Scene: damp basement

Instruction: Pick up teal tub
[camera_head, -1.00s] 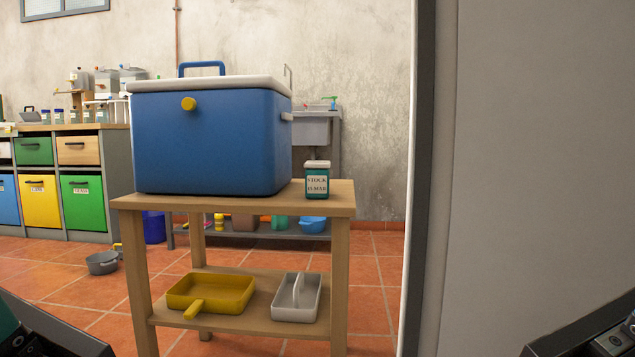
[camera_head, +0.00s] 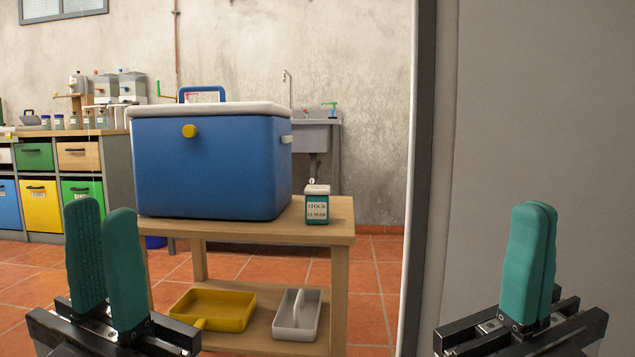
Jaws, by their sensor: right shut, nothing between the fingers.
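The teal tub (camera_head: 317,207) is small, with a white lid and a white label. It stands upright on the top of the wooden table (camera_head: 335,238), near its right end, just right of the blue cooler (camera_head: 210,165). My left gripper (camera_head: 104,212) is at the lower left, in front of the table's left side, with its teal fingers apart and nothing between them. My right gripper (camera_head: 534,212) is at the lower right, in front of the pale grey panel, with its fingers together and empty. Both grippers are well clear of the tub.
The cooler fills most of the tabletop. A yellow pan (camera_head: 215,310) and a grey caddy (camera_head: 298,315) sit on the lower shelf. A dark-edged grey panel (camera_head: 540,120) fills the right side. A sink (camera_head: 310,137) and a drawer unit (camera_head: 118,170) stand behind.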

